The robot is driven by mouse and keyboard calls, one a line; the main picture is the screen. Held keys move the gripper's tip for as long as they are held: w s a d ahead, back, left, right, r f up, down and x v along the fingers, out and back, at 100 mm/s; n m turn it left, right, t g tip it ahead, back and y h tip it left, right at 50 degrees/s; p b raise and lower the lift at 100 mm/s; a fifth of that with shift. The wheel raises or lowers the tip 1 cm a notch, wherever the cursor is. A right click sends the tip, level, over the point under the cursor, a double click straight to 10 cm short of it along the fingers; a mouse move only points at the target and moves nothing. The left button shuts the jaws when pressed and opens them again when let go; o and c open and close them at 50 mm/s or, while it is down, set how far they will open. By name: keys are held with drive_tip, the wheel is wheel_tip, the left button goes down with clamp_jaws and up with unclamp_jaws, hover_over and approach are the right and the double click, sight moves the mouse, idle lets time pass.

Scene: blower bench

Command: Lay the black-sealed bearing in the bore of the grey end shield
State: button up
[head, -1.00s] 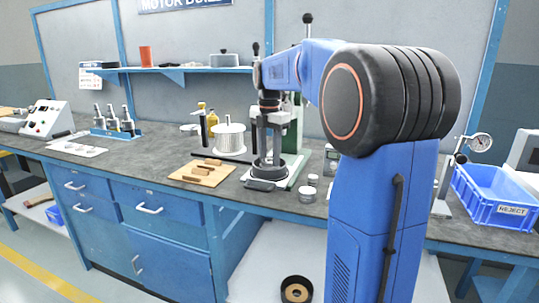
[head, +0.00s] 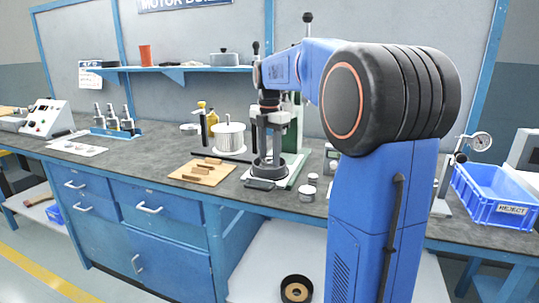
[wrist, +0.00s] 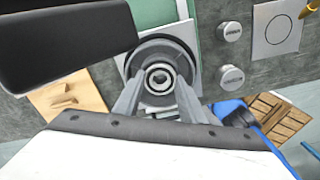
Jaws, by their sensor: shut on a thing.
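My gripper (wrist: 160,98) points down over the grey end shield (wrist: 186,56), with its fingers shut on the bearing (wrist: 160,90). In the wrist view the bearing is a small ring with a dark band and a bright inner ring, inside the outline of the end shield. How far the bearing is above or in the bore cannot be told. In the head view the end shield (head: 270,171) is a dark grey round part on the pale press base, below my gripper (head: 268,152). The bearing is hidden there by the fingers.
A wooden board (head: 202,173) with brown blocks lies left of the press base, and a wire spool (head: 229,138) stands behind it. Small round tins (head: 307,194) stand close on the right. The press column rises behind my gripper. A blue reject bin (head: 497,195) is far right.

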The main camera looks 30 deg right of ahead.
drive_tip(key=shift+f, duration=0.1)
drive_tip(key=o, duration=1.2)
wheel_tip(320, 180, up, 17)
drive_tip(key=shift+r, duration=0.2)
